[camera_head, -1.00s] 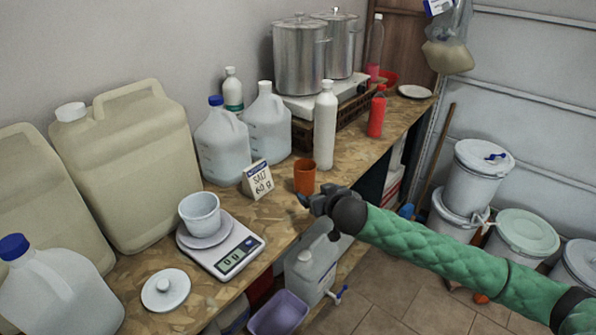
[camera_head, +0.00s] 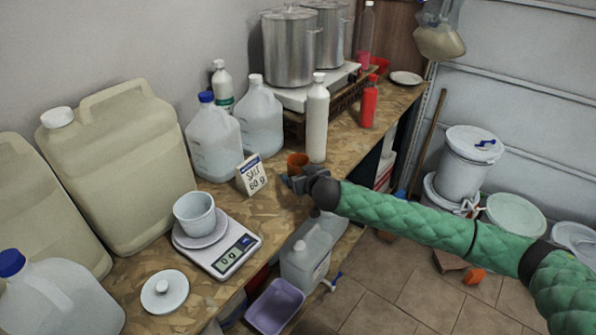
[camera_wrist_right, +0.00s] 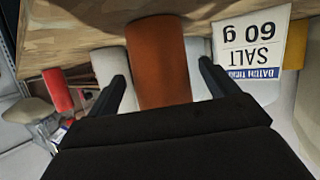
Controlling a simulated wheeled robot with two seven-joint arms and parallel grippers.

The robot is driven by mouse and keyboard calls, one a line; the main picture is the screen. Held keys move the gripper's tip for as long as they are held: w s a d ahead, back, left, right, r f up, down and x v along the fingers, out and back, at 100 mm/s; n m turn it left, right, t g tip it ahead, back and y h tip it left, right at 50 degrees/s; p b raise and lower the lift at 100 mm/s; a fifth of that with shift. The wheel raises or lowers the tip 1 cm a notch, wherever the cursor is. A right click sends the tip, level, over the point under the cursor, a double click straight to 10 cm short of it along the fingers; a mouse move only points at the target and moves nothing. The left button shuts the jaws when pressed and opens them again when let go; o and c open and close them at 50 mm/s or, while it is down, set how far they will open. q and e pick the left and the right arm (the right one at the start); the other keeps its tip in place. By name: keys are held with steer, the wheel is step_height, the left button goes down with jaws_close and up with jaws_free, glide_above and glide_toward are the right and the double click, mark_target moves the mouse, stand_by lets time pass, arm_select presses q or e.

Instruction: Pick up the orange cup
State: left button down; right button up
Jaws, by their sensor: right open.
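The orange cup (camera_head: 297,162) stands upright on the wooden workbench, partly hidden behind my right gripper (camera_head: 288,182) in the head view. In the right wrist view, which is upside down, the orange cup (camera_wrist_right: 158,62) is in the middle, between the two dark fingers of my right gripper (camera_wrist_right: 164,90). The fingers are open, with a gap on each side of the cup. I cannot tell how far they reach around it. My left gripper is in neither view.
A salt card (camera_head: 252,175) stands left of the cup, and a white bottle (camera_head: 317,118) stands just behind it on the right. Water jugs (camera_head: 214,140) are further back left. A scale (camera_head: 217,245) bears a white cup (camera_head: 195,213). Bare bench lies in front of the card.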

steer(key=shift+p+x, duration=0.3)
steer(key=shift+x, duration=0.8)
steer(key=shift+c, duration=0.3)
steer(key=c, duration=1.1)
